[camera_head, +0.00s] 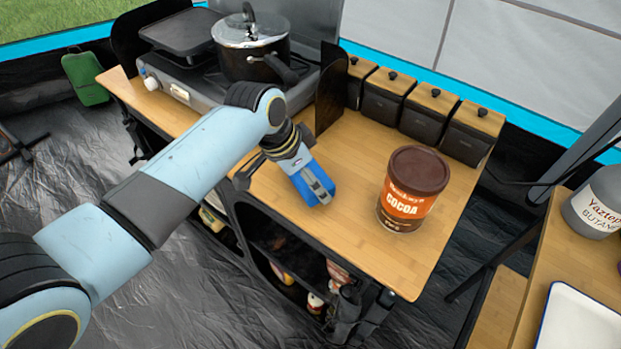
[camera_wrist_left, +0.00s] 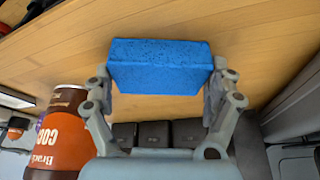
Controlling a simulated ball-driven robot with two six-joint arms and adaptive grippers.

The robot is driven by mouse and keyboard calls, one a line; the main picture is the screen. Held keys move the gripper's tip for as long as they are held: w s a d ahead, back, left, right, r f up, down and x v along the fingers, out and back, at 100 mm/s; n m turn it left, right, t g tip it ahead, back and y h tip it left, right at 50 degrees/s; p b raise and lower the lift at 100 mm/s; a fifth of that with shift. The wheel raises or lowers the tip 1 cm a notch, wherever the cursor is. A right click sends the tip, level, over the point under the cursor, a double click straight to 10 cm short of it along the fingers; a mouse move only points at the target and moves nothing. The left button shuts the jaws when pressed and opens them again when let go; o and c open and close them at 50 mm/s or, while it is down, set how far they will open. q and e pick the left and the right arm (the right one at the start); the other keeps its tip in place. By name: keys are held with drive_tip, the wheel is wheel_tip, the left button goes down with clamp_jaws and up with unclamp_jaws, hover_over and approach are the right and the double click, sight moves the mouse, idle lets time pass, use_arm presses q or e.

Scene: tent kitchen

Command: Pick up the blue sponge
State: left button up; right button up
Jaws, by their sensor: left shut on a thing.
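The blue sponge (camera_wrist_left: 160,66) is a rectangular block between the two fingers of my left gripper (camera_wrist_left: 163,88) in the left wrist view. My left gripper is shut on it. In the head view the sponge (camera_head: 306,184) shows partly behind my left gripper (camera_head: 318,190), over the wooden counter (camera_head: 350,235). I cannot tell whether the sponge touches the counter or hangs just above it. My right gripper is in neither view.
A brown and orange cocoa tin (camera_head: 409,190) stands right of the sponge. Several dark canisters (camera_head: 417,108) line the back edge. A pot (camera_head: 250,48) sits on the stove at the back left. The counter's front middle is clear. A white tray (camera_head: 580,322) lies on another table at right.

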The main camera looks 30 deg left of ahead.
sight(315, 173)
use_arm(q)
drive_tip(key=shift+r, duration=0.55)
wheel_tip(315, 173, up, 2)
drive_tip(key=shift+r, duration=0.1)
drive_tip(key=s+a+b, duration=0.1)
drive_tip(key=s+a, duration=0.3)
drive_tip(key=s, duration=0.3)
drive_tip(key=s+a+b, duration=0.1)
drive_tip(key=s+a, duration=0.4)
drive_tip(key=s, duration=0.3)
drive_tip(key=shift+s, duration=0.3)
drive_tip(key=shift+r, duration=0.1)
drive_tip(key=shift+o, duration=0.7)
drive_tip(key=c, duration=0.3)
drive_tip(key=shift+c, duration=0.2)
